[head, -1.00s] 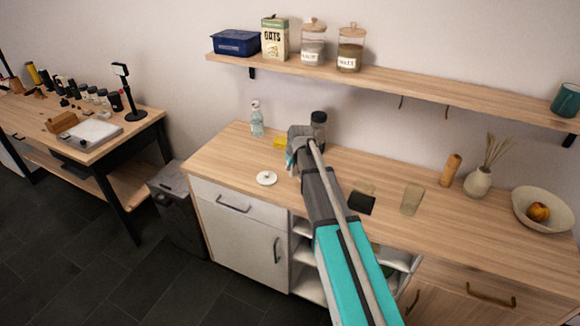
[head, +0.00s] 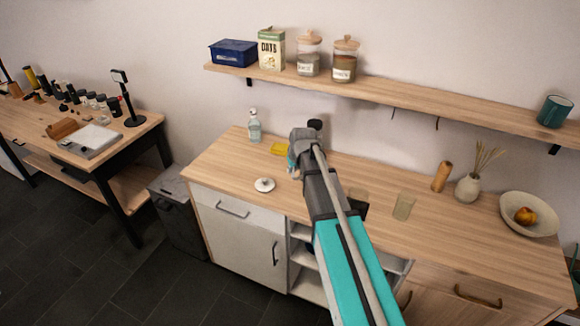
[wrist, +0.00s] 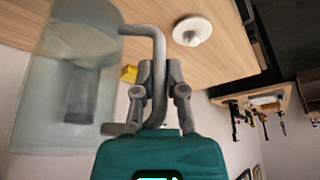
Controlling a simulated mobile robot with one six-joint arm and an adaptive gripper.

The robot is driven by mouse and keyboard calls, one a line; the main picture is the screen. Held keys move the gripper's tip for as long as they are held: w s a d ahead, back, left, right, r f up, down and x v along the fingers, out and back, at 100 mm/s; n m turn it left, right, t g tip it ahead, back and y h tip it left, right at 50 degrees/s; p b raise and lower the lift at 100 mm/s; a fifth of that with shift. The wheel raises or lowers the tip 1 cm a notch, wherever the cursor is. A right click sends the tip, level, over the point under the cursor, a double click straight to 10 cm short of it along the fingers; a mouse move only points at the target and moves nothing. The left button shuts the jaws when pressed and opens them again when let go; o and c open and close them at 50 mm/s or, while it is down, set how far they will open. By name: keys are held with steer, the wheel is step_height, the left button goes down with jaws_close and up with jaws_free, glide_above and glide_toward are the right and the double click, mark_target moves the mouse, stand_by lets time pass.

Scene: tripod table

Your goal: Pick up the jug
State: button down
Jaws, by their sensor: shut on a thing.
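The jug (wrist: 45,110) is a pale, see-through grey vessel filling the left of the wrist view. Its grey bent handle (wrist: 159,60) runs between the fingers of my gripper (wrist: 160,88), which is shut on it. In the head view my gripper (head: 302,140) is over the back of the wooden counter (head: 225,160). My arm hides the jug there. I cannot tell whether the jug's base touches the counter.
A clear bottle (head: 254,127), a yellow item (head: 279,149) and a white round lid (head: 264,185) are near the gripper. A dark-topped container (head: 315,124) is just behind it. A wall shelf (head: 400,95) hangs above. A glass (head: 403,207) stands to the right.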

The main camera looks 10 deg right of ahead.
steer(key=shift+s+r, duration=0.35)
steer(key=shift+r, duration=0.15)
steer(key=s+d+r+p, duration=0.1)
steer(key=s+r+p, duration=0.2)
steer(key=s, duration=0.5)
steer(key=shift+s+d+r+p, duration=0.3)
steer(key=shift+d+p, duration=0.1)
steer(key=shift+p, duration=0.15)
stand_by(0.5)
